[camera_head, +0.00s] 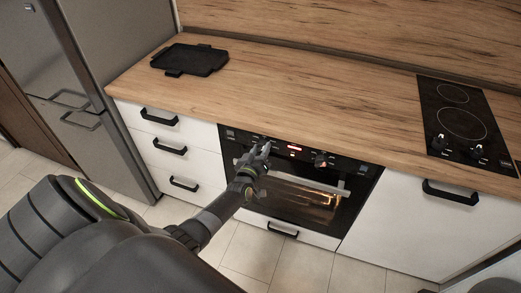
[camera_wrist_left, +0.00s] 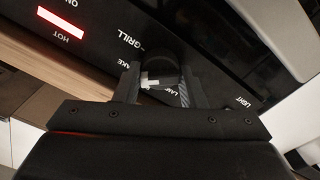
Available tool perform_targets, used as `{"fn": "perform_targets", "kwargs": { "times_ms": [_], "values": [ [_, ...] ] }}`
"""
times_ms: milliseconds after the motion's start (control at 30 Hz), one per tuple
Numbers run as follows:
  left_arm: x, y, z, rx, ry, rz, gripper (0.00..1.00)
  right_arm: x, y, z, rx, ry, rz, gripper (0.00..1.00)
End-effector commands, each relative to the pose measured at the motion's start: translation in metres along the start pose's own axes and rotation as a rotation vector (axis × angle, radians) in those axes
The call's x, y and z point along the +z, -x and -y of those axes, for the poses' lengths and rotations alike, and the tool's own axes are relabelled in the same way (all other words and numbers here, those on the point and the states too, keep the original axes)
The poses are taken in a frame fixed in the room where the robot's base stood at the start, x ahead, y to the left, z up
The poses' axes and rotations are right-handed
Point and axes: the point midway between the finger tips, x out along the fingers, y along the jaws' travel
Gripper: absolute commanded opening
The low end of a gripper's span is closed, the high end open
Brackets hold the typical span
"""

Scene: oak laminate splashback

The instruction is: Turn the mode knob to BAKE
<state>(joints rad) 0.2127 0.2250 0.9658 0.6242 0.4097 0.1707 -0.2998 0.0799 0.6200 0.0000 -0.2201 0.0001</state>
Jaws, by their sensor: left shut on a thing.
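The oven (camera_head: 300,203) is built in below the counter, with a dark control panel along its top. My left gripper (camera_head: 257,154) is at the left part of that panel and hides the knob there. In the left wrist view the dark round mode knob (camera_wrist_left: 160,68) sits between the two fingers of my left gripper (camera_wrist_left: 160,82), which is shut on it. Labels around it read GRILL, a partly covered "AKE", a partly covered "LAM" and LIGHT. A white mark shows at the knob's lower left; its exact heading is hard to tell. My right gripper is out of view.
A red lit indicator (camera_wrist_left: 61,24) marked HOT is beside the knob. Another knob (camera_head: 321,159) is farther right on the panel. The oven handle (camera_head: 305,184) runs just below. A black tray (camera_head: 190,60) and a hob (camera_head: 463,122) are on the counter.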

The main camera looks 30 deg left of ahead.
Motion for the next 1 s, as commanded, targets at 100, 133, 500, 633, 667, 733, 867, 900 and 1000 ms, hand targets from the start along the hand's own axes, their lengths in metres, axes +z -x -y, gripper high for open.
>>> {"fn": "perform_targets", "kwargs": {
  "times_ms": [100, 133, 500, 633, 667, 733, 867, 900, 1000],
  "values": [
    [0.002, 0.001, 0.001, -0.002, 0.001, 0.003, 0.46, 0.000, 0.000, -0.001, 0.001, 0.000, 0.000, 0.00],
    [0.002, 0.001, 0.001, -0.002, 0.001, 0.003, 0.50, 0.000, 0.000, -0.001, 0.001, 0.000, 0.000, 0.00],
    [0.000, 0.001, 0.000, -0.001, 0.001, 0.001, 0.59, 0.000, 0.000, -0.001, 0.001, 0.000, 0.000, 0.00],
    [0.000, 0.010, 0.000, -0.001, 0.002, 0.002, 0.59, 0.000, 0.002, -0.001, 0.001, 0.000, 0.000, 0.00],
    [0.001, 0.014, 0.000, -0.001, 0.001, 0.002, 0.59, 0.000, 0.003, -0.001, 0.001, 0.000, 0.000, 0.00],
    [0.000, 0.024, 0.000, -0.001, 0.002, 0.002, 0.59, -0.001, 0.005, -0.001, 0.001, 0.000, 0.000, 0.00],
    [0.001, 0.050, 0.001, -0.003, 0.003, 0.003, 0.59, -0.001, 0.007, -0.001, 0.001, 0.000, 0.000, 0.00],
    [0.000, 0.058, 0.001, -0.002, 0.002, 0.002, 0.59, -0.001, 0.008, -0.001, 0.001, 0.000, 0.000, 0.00],
    [0.001, 0.079, 0.001, -0.002, 0.003, 0.002, 0.59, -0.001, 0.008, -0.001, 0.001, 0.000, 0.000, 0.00]
  ]
}}
